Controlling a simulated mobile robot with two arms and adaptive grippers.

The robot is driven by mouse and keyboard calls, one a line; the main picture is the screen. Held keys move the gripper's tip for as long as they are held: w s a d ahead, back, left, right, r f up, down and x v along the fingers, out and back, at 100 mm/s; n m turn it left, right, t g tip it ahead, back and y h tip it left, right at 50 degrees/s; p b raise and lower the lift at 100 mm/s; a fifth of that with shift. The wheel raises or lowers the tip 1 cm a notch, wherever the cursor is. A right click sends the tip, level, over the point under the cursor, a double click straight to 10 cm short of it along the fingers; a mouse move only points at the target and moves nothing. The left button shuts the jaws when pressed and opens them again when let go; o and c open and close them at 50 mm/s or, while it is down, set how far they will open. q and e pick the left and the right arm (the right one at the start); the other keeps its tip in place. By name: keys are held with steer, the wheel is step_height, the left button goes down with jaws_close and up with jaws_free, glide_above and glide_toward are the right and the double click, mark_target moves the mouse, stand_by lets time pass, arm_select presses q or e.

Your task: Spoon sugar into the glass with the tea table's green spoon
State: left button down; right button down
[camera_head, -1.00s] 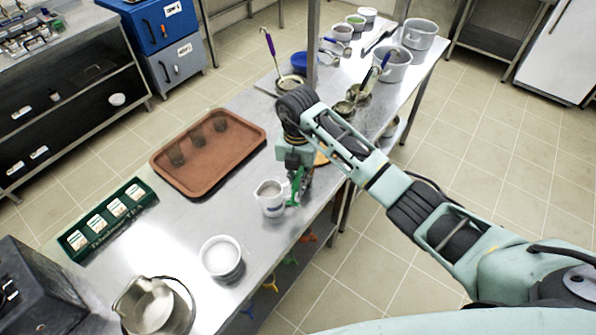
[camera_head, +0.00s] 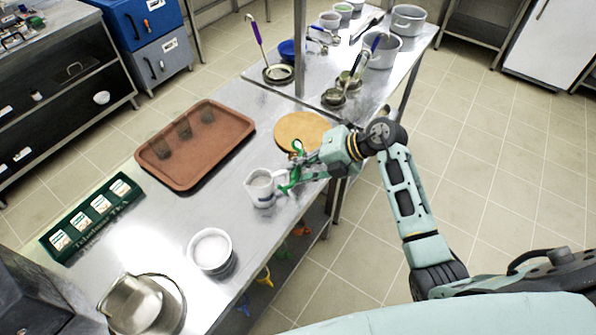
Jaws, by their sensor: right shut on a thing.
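My right gripper (camera_head: 294,180) is shut on the green spoon (camera_head: 288,187), just right of a white jug (camera_head: 262,189) on the steel table. The fingers partly hide the spoon, and I cannot tell whether it touches the jug. A white bowl (camera_head: 211,262) with white contents that look like sugar stands nearer, to the left of the jug. My left gripper is not in view.
A green tea box (camera_head: 93,216) lies at the left edge, and a metal pot (camera_head: 135,303) stands at the near left. A round wooden board (camera_head: 300,128) lies behind the gripper. Pots and ladles crowd the far table. Bare steel lies between tray and bowl.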

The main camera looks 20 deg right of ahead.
steer(key=shift+s+d+f+t+y+b, duration=0.15)
steer(key=shift+d+f+t+y+b, duration=0.3)
steer(key=shift+t+y+b, duration=2.35)
steer(key=shift+s+d+f+g+y+b, duration=0.2)
steer(key=shift+f+g+y+b, duration=0.55)
steer(key=shift+b, duration=4.7)
steer(key=shift+s+d+f+t+y+b, duration=0.35)
steer(key=shift+t+y+b, duration=1.1)
steer(key=shift+b, duration=2.65)
steer(key=shift+w+a+f+g+y, duration=0.1)
steer(key=shift+w+g+y, duration=0.1)
steer(key=shift+g+y, duration=0.2)
steer(key=shift+f+t+y, duration=0.45)
steer(key=shift+t+y, duration=0.25)
steer(key=shift+y, duration=0.5)
steer(key=shift+f+t+y, duration=0.45)
steer(key=shift+t+y, duration=0.25)
steer(key=shift+y, duration=0.5)
